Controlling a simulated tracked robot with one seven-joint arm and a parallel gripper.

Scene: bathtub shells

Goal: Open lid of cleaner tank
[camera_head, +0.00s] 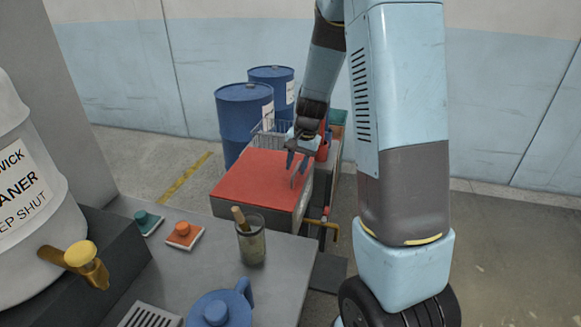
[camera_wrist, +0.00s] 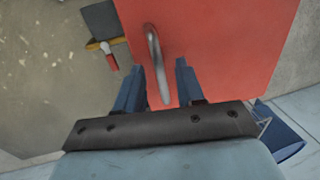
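A tank with a flat red lid (camera_head: 262,177) stands beyond the grey counter, and the lid lies flat and shut on it. The red lid also fills much of the wrist view (camera_wrist: 230,50). A curved metal handle (camera_wrist: 154,48) stands on the lid near one edge; it shows in the head view as a thin bar (camera_head: 299,176). My gripper (camera_head: 296,161) is over the lid at the handle. In the wrist view, my gripper (camera_wrist: 159,66) is open, with one blue finger on each side of the handle. I see gaps beside the handle; contact cannot be told.
A white container labelled "...ANER" (camera_head: 30,190) with a brass tap (camera_head: 78,260) stands at the left. A cup (camera_head: 251,240), a blue jug (camera_head: 220,308) and small knobbed pieces (camera_head: 183,236) are on the counter. Blue drums (camera_head: 240,120) and a wire basket (camera_head: 268,135) stand behind the lid.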

